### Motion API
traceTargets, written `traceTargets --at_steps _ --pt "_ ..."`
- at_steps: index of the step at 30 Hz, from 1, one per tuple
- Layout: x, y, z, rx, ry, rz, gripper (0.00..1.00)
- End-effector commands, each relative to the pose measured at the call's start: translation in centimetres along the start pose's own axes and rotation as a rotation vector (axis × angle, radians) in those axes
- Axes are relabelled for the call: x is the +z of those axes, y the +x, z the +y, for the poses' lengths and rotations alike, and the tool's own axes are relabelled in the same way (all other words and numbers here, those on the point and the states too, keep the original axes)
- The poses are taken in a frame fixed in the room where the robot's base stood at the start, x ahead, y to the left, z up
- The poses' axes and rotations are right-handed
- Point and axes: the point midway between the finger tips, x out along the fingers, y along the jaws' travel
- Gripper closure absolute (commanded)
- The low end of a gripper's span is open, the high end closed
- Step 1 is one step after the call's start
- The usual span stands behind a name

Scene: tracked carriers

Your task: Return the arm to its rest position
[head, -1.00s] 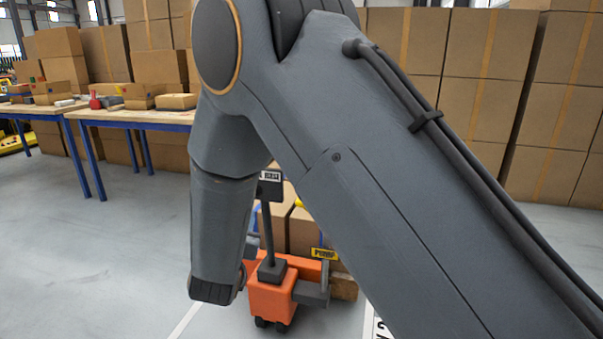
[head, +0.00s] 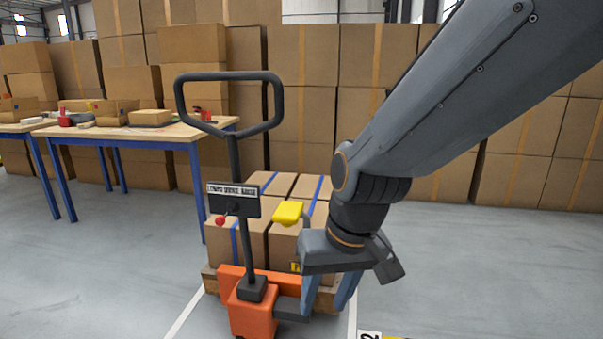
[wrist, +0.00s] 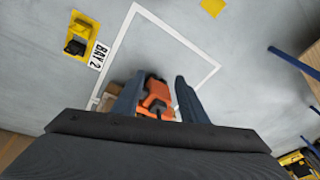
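My arm reaches in from the upper right in the head view and bends down at the wrist. My gripper (head: 327,304) hangs with its fingers pointing down, in front of the right part of the loaded pallet. In the wrist view my gripper (wrist: 157,88) has its two fingers well apart with nothing held between them. The orange pallet jack (head: 248,314) with its dark loop handle stands to the left of the gripper. In the wrist view the pallet jack (wrist: 157,97) shows between the fingers, farther away on the floor.
Cardboard boxes (head: 237,245) with blue straps sit on a pallet at the jack. A yellow piece (head: 288,212) shows beside my wrist. White floor lines and a BAY 2 sign (wrist: 99,56) mark the floor. A workbench (head: 160,131) stands at left; stacked cartons line the back.

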Motion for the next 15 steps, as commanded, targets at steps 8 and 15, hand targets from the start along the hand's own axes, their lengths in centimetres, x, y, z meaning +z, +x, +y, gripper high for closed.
traceTargets --at_steps 8,15 --pt "7.1 -2.7 3.3 0.054 -0.006 -0.168 0.61" --pt "8.3 -4.6 4.5 0.075 0.021 -0.207 0.61"
